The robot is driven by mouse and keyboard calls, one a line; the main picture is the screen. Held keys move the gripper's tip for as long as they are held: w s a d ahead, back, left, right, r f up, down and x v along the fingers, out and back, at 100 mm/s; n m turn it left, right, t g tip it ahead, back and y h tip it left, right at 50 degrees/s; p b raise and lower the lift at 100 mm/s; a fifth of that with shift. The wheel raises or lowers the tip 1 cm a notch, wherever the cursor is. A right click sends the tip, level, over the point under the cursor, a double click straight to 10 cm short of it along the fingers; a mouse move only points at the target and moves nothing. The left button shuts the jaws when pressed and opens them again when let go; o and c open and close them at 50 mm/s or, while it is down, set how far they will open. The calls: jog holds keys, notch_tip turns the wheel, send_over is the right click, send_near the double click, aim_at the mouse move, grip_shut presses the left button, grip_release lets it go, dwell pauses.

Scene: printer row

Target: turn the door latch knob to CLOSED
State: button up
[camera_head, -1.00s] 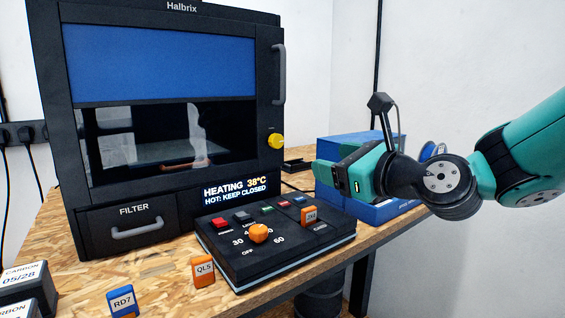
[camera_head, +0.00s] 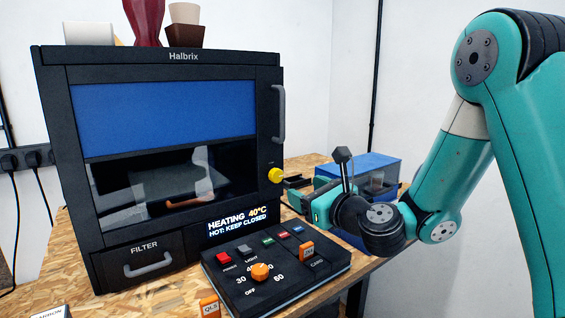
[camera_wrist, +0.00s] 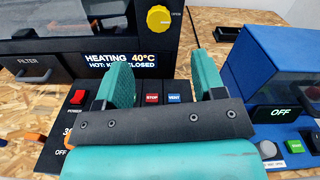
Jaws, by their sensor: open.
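The yellow latch knob (camera_head: 276,175) sits on the right front edge of the black Halbrix printer (camera_head: 182,57), below the door handle (camera_head: 278,113). In the wrist view the knob (camera_wrist: 160,18) is at the top, beyond my fingertips, with a small OPEN label at its right. I cannot clearly read its pointer. My gripper (camera_wrist: 163,76) is open and empty, fingers apart, aimed toward the printer front. In the head view my gripper (camera_head: 299,202) is right of the knob and a little below it, apart from it.
The display (camera_head: 237,222) reads HEATING 40°C, HOT: KEEP CLOSED. A black control box (camera_head: 290,283) with an orange dial and coloured buttons stands below my gripper. A blue machine (camera_head: 372,163) stands close on the right. Several items sit on the printer's top.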

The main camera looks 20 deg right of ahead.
aim_at(278, 176)
jog(key=p+x, duration=0.3)
jog(key=x, duration=0.1)
jog(key=p+x, duration=0.3)
jog(key=x, duration=0.1)
jog(key=shift+w+a+r+p, duration=0.1)
jog(key=shift+w+r+p, duration=0.1)
jog(key=shift+p, duration=0.2)
jog(key=shift+w+a+f+p, duration=0.15)
jog(key=shift+w+f+p, duration=0.1)
jog(key=shift+w+p, duration=0.15)
jog(key=c, duration=0.9)
